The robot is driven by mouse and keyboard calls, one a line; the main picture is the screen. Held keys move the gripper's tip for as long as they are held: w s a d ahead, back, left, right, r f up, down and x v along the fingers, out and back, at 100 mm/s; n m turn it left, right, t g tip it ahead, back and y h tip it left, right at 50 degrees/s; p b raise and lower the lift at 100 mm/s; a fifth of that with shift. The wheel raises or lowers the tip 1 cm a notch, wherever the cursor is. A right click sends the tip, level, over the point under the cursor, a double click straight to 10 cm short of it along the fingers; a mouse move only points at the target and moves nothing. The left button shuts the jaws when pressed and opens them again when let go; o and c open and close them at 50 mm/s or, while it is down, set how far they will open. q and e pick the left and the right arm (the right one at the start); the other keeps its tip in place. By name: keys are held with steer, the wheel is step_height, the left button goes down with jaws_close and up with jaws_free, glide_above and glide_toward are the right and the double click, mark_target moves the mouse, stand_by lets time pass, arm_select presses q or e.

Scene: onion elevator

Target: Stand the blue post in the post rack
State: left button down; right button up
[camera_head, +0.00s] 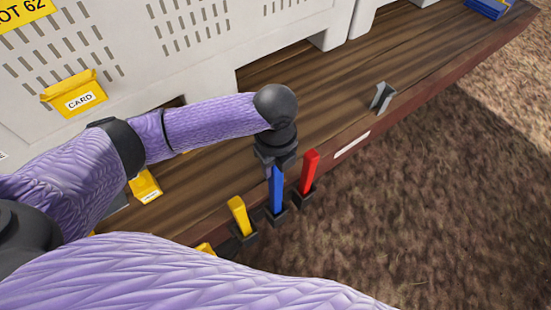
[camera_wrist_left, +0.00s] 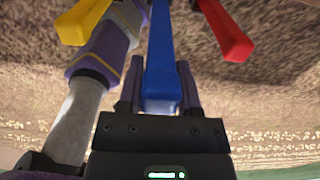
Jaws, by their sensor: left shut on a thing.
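My left gripper (camera_head: 275,160) points down and is shut on the upper end of the blue post (camera_head: 276,190). The post stands about upright, its lower end at the middle dark socket of the post rack (camera_head: 277,217) on the deck's edge. It seems to be inside the socket, but the seating depth cannot be told. In the left wrist view, the blue post (camera_wrist_left: 161,55) runs up from between the gripper's fingers (camera_wrist_left: 160,80). A red post (camera_head: 309,172) stands to its right and a yellow post (camera_head: 239,214) to its left. My right gripper is out of view.
Pale slatted crates (camera_head: 200,40) stand along the back of the wooden deck (camera_head: 330,85). A yellow card holder (camera_head: 75,93) hangs on one. A grey bracket (camera_head: 381,97) stands on the deck at right. Bare brown ground lies beyond the deck's edge.

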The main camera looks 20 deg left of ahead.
mark_target(276, 181)
arm_select(q)
steer(key=shift+f+b, duration=2.05)
steer(key=shift+f, duration=1.75)
steer(key=shift+c, duration=1)
jaws_free()
